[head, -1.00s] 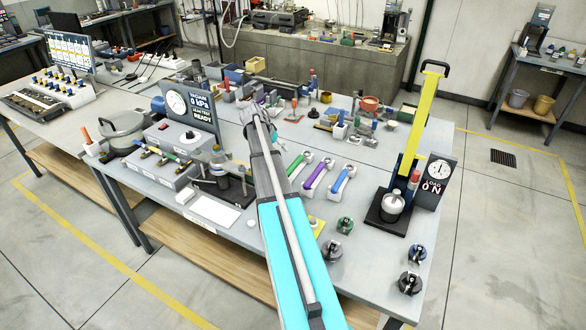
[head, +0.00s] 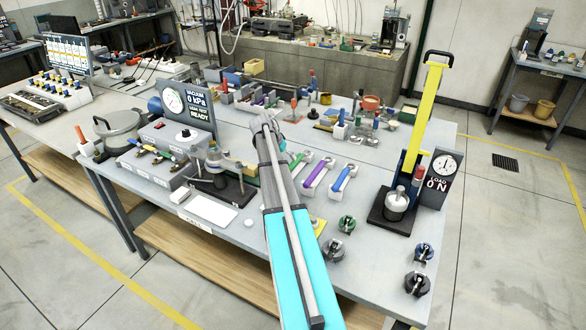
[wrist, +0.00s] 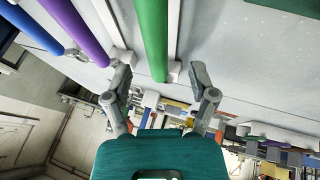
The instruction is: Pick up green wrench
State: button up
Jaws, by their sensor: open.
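The green wrench (head: 296,164) lies on its pale holder on the table, leftmost of three wrenches in the head view, partly hidden by my arm. The purple wrench (head: 316,175) and the blue wrench (head: 343,180) lie to its right. In the wrist view the green wrench (wrist: 152,38) runs down from the top edge, its near end appearing between my fingertips. My gripper (wrist: 160,77) is open and empty. Its fingers show on either side of the green bar, without visible contact; the depth gap cannot be told. In the head view my gripper (head: 262,124) is foreshortened beyond the arm.
A yellow lever press (head: 420,125) with a load dial stands right of the wrenches. A vacuum gauge board (head: 188,103) and a clamp stand (head: 220,185) are to the left. Several small knobs lie near the front right edge. The purple wrench (wrist: 78,30) is close beside the green one.

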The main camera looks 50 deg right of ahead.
aim_at(292, 162)
jog(key=shift+f, duration=0.1)
dwell(0.3)
jog(key=shift+d+b+x, duration=0.15)
jog(key=shift+b+x, duration=0.95)
jog(key=shift+x, duration=0.2)
jog(key=shift+d+b+x, duration=0.2)
jog(key=shift+b+x, duration=0.85)
jog(key=shift+x, duration=0.2)
jog(key=shift+r, duration=0.2)
grip_shut()
